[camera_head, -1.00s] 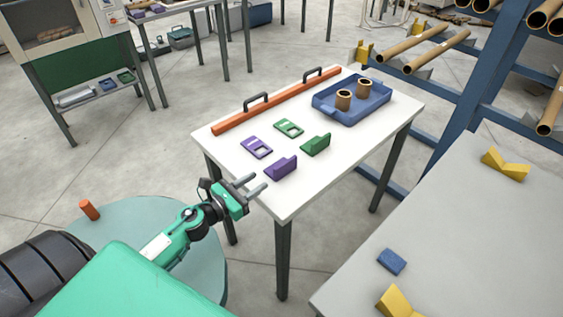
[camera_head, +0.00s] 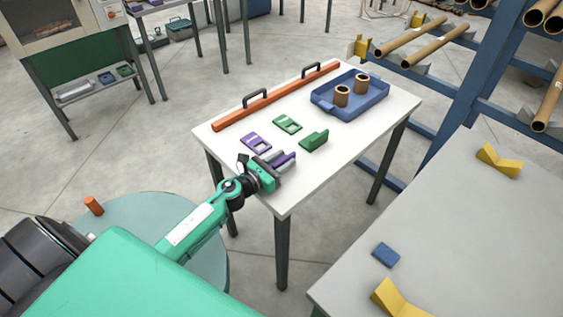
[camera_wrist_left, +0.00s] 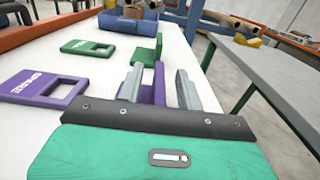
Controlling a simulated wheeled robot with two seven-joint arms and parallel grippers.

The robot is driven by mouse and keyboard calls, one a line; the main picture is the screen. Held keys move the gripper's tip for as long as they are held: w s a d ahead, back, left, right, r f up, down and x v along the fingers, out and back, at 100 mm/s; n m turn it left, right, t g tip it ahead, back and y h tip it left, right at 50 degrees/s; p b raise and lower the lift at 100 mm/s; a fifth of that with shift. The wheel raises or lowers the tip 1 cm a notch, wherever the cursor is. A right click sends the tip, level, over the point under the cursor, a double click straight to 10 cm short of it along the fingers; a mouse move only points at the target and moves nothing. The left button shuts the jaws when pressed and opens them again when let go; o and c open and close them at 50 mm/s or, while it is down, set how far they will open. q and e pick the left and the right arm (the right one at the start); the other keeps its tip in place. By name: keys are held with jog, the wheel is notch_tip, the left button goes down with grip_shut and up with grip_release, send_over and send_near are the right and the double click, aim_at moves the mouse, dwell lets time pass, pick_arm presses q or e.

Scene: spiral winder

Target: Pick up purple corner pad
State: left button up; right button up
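The purple corner pad (camera_head: 288,157) stands near the front edge of the white table, partly hidden by my left gripper (camera_head: 280,161). In the left wrist view the pad (camera_wrist_left: 158,78) shows between the two grey fingers. My left gripper (camera_wrist_left: 158,88) is open there, with a finger on either side of the pad's upright wall. A gap shows between the fingers and the pad; contact cannot be made out. My right gripper is in neither view.
A green corner pad (camera_head: 314,140) stands just beyond. A flat purple plate (camera_head: 256,143) and a flat green plate (camera_head: 287,124) lie to the left. A blue tray (camera_head: 322,106) with two brown tubes and an orange bar (camera_head: 230,117) with handles are farther back.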

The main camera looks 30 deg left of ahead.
pick_arm(q)
jog(key=shift+w+d, duration=0.15)
jog(key=shift+w, duration=0.35)
grip_shut()
